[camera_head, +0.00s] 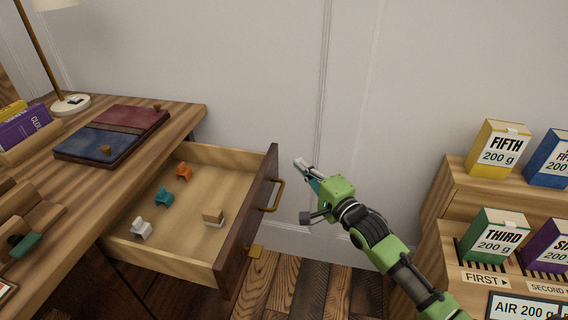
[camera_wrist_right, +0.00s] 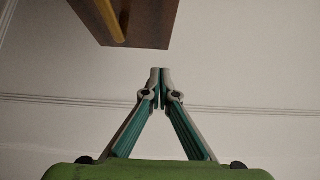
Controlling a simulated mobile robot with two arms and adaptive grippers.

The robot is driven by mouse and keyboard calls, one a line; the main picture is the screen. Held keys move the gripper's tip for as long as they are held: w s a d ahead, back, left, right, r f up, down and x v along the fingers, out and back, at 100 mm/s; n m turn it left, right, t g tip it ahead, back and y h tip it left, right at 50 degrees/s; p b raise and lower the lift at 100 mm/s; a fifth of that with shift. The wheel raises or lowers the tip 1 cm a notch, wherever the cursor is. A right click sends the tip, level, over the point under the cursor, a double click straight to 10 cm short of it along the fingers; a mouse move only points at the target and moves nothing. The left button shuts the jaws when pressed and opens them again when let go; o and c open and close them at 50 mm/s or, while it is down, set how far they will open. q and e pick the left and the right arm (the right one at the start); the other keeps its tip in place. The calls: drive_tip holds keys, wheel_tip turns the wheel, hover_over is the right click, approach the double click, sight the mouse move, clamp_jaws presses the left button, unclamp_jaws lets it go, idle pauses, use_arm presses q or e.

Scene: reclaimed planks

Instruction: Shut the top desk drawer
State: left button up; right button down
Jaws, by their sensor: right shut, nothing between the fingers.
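The top desk drawer (camera_head: 232,234) is pulled well out of the wooden desk (camera_head: 185,112) in the head view. Its dark front panel faces right and carries a brass handle (camera_head: 275,196). My right gripper (camera_head: 298,163) is shut and empty, to the right of the drawer front near its far end, apart from it. In the right wrist view the fingertips (camera_wrist_right: 160,72) meet, and the drawer front's edge (camera_wrist_right: 150,33) shows beyond them at the upper left. My left gripper is not in view.
At right stands a wooden rack (camera_head: 441,196) with several labelled boxes. Floor between is clear.

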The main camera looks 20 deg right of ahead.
sight(276, 153)
drive_tip(key=w+a, duration=0.1)
drive_tip(key=w, duration=0.1)
drive_tip(key=w+a, duration=0.1)
drive_tip(key=a, duration=0.1)
drive_tip(key=shift+w+b, duration=0.35)
drive_tip(key=shift+b, duration=0.05)
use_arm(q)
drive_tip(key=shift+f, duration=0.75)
use_arm(e)
drive_tip(key=shift+w+a, duration=0.2)
drive_tip(key=shift+a, duration=0.15)
